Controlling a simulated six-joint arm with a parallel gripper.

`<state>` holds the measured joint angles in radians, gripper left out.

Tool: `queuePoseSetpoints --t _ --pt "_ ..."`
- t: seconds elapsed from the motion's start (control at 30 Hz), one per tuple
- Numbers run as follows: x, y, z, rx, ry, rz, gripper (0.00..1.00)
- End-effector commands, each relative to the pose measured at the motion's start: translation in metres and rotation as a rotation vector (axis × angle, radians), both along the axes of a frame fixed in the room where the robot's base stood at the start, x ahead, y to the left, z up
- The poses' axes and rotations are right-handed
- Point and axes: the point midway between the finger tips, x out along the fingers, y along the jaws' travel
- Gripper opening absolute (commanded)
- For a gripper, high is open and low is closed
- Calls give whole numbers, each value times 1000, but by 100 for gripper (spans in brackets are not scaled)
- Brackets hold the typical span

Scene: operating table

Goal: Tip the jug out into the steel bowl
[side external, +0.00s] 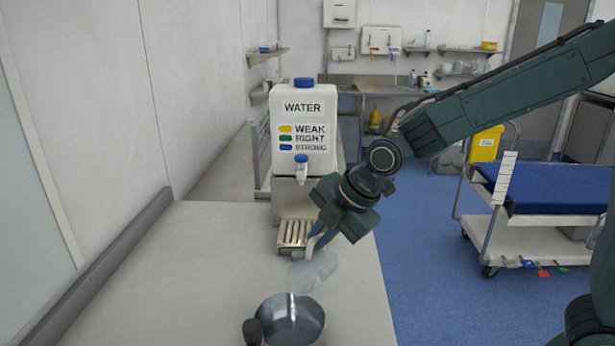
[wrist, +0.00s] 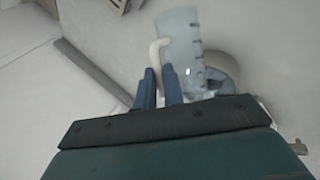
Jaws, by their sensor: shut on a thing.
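The clear jug (side external: 313,270) is off the table, tilted over toward the near side, with its body above and behind the steel bowl (side external: 270,328). My gripper (side external: 314,246) is shut on the jug's pale handle. In the wrist view the blue fingers (wrist: 158,76) close around the handle (wrist: 155,48), and the jug's marked wall (wrist: 181,38) shows beyond. The bowl has a dark knob or handle at its left. A faint pale streak shows inside the bowl; I cannot tell whether it is liquid or a reflection. The bowl is partly hidden behind the jug in the wrist view.
A white water dispenser (side external: 304,112) with a blue tap stands behind the jug, with a slatted drip tray (side external: 295,233) below. The table (side external: 215,270) is clear to the left. A blue-topped trolley (side external: 550,192) stands off to the right.

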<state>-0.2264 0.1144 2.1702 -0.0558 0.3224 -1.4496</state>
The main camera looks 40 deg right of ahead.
Motion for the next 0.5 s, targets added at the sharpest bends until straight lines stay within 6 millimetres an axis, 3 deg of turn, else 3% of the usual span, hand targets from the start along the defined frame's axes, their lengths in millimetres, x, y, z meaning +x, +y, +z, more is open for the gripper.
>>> queuePoseSetpoints --t 0.5 --pt "-2 6 6 -65 -28 1 0"
